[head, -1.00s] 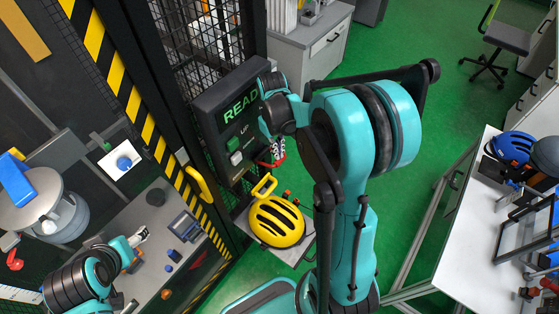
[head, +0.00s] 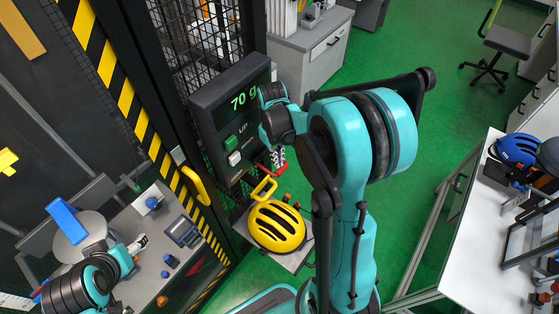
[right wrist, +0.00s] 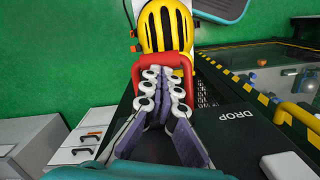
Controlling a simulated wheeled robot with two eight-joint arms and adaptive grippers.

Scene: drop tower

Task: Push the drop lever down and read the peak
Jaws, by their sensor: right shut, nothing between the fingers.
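The dark control box (head: 235,110) in the head view reads "70 g" in green, above an "UP" label and green and white buttons. The red drop lever (head: 260,169) is at its lower right. My right gripper (head: 278,158) is at the lever, partly hidden by its arm. In the right wrist view the gripper (right wrist: 165,80) is shut and empty, its fingertips right against or over the red lever (right wrist: 160,62); exact contact is unclear. The "DROP" label (right wrist: 237,140) is beside it. My left gripper (head: 138,243) is small inside the tower; its jaws are unclear.
A yellow helmet (head: 275,226) rests on a small stand below the lever. The tower's black frame has yellow stripes and a yellow handle (head: 196,185). A blue block (head: 66,221) is on a grey disc inside the tower. A white bench (head: 480,260) with a blue helmet is right; green floor is free between.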

